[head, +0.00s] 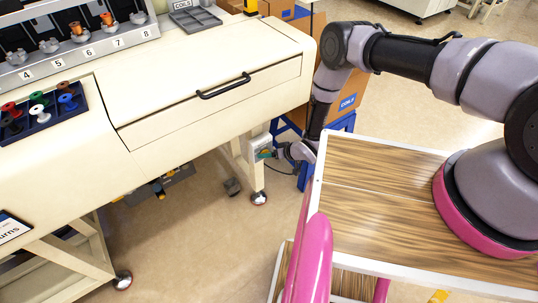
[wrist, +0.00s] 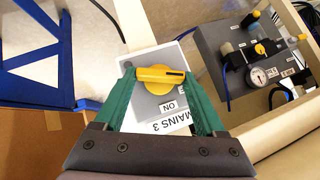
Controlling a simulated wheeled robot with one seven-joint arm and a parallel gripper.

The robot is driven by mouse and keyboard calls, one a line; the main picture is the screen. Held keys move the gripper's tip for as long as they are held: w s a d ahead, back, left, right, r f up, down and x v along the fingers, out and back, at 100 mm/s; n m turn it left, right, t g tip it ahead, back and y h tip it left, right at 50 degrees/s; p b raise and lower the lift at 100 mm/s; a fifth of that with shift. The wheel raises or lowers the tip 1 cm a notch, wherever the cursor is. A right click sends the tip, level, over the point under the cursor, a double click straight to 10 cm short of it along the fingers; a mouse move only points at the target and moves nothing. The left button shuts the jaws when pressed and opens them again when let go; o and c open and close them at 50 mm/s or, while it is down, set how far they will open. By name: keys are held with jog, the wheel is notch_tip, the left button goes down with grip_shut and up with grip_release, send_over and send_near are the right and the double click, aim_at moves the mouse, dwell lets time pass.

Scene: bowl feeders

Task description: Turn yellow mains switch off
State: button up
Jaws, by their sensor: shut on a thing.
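The yellow mains switch (wrist: 160,75) is a rotary knob on a pale box (wrist: 184,60). Its handle lies crosswise in the wrist view, with a dark mark near its right end. An upside-down label on the box reads "MAINS 3", with "ON" near the knob. My gripper (wrist: 158,73) has green fingers, one at each end of the handle, and is shut on it. In the head view the box (head: 259,143) is on the side of the cream bench, and my gripper (head: 281,152) reaches it from the right. The switch itself is too small to make out there.
A grey panel with a pressure gauge (wrist: 262,75) and yellow-knobbed valves sits right of the switch box. A blue frame (wrist: 38,50) and cardboard are at left. The cream bench (head: 200,90) has a drawer with a black handle (head: 223,86). A wood-topped cart (head: 385,200) is close by.

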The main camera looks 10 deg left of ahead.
jog(key=shift+s+a+r+n+t+h, duration=0.1)
jog(key=shift+s+a+n+t+h, duration=0.1)
jog(key=shift+n+t+h, duration=0.8)
jog(key=shift+t+h, duration=0.3)
jog(key=shift+t, duration=0.1)
jog(key=o, duration=1.3)
jog(key=v, duration=1)
jog(key=shift+s+d+r, duration=0.2)
jog(key=shift+d+r, duration=0.05)
jog(key=shift+r, duration=0.05)
jog(key=shift+d, duration=0.1)
